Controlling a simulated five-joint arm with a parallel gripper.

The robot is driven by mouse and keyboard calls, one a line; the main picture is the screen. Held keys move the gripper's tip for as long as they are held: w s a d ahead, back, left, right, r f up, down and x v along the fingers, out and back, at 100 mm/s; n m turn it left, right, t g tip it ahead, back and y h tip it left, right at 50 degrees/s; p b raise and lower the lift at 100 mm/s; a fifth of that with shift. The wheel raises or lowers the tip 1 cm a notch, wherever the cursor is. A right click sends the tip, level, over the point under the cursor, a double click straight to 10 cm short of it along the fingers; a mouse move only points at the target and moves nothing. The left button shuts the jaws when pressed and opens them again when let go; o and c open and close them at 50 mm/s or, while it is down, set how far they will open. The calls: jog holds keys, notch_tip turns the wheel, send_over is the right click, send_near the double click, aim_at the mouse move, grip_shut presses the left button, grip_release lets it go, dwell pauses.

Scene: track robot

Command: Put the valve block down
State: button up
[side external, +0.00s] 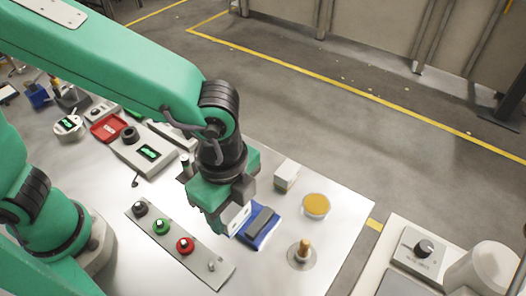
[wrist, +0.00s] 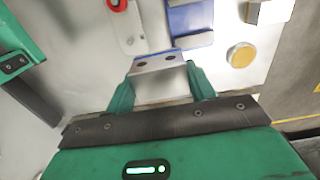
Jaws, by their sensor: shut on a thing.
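My gripper (side external: 228,212) is shut on the valve block (side external: 237,220), a silver-grey piece with dark round holes. In the wrist view the block (wrist: 158,66) sits between the two green fingers of my gripper (wrist: 161,86). The gripper hangs low over the table, just left of a blue tray (side external: 246,239) with a dark grey piece on it. The tray also shows beyond the block in the wrist view (wrist: 190,18). I cannot tell whether the block touches the table or tray, and the fingers partly hide it.
A control strip (side external: 204,265) with several knobs lies left of the gripper. A white box (side external: 286,174), an orange-topped round dish (side external: 316,206) and a round base with a brass post (side external: 302,254) stand to the right. Bare table (side external: 335,235) lies near its right edge.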

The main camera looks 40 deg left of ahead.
jog(key=s, duration=0.4)
jog(key=shift+s+d+r, duration=0.15)
jog(key=shift+d, duration=0.1)
jog(key=w+a+f, duration=0.1)
jog(key=w+f, duration=0.1)
jog(key=w, duration=0.1)
jog(key=w+a+f, duration=0.1)
jog(key=w+f, duration=0.1)
jog(key=w, duration=0.2)
jog(key=w+a+f, duration=0.1)
jog(key=w+f, duration=0.2)
jog(key=w, duration=0.1)
jog(key=shift+w+a, duration=0.15)
jog(key=shift+a, duration=0.1)
jog(key=shift+f, duration=2)
jog(key=shift+f, duration=0.15)
jog(key=o, duration=1.2)
